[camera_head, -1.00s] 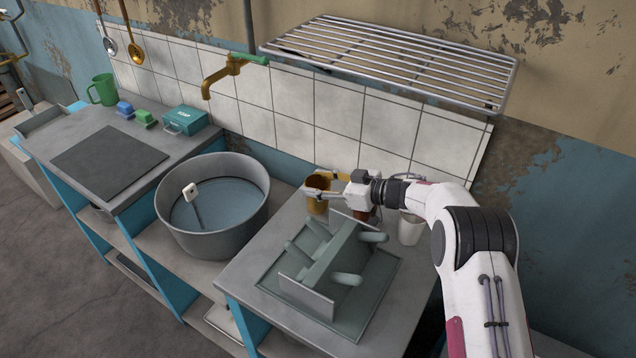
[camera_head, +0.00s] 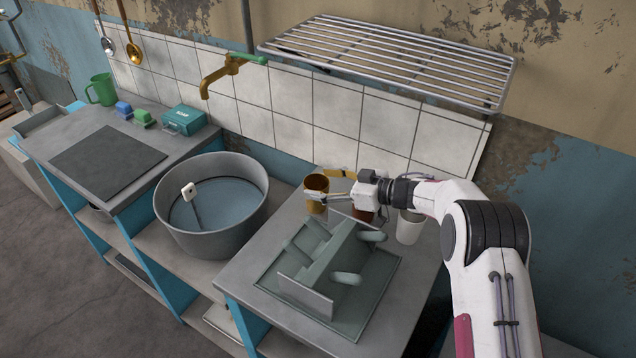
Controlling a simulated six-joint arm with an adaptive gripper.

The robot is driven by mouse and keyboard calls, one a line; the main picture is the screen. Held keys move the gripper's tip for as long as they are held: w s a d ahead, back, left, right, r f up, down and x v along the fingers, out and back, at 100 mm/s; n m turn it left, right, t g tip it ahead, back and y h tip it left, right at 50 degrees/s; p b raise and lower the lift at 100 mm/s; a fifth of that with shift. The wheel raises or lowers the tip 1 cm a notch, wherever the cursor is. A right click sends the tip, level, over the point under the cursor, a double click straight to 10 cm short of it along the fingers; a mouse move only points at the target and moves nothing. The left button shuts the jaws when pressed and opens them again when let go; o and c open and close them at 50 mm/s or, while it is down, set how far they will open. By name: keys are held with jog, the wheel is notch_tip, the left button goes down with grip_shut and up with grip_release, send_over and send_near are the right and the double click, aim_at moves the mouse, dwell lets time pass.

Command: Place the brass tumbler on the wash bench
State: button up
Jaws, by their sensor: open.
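The brass tumbler (camera_head: 316,187) stands upright at the back of the right-hand bench top, behind the grey-green peg rack. My gripper (camera_head: 328,187) is open beside its right side, pointing left. The near finger reaches to the tumbler's front; whether it touches cannot be told. A grey bench top with a dark mat (camera_head: 108,160) is at the left, and another grey bench top (camera_head: 241,276) is at the right. Which of them is the wash bench is not marked.
A large round metal basin (camera_head: 170,228) of water stands between the bench tops, under a brass tap (camera_head: 214,76). The peg rack (camera_head: 330,265) stands in front of my gripper. A white cup (camera_head: 409,228) and a partly hidden brown cup are near my wrist. The dark mat is clear.

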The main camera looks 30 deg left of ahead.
notch_tip(320, 180, up, 8)
jog(key=d, duration=0.2)
jog(key=shift+d, duration=0.4)
jog(key=shift+w, duration=0.1)
dwell(0.6)
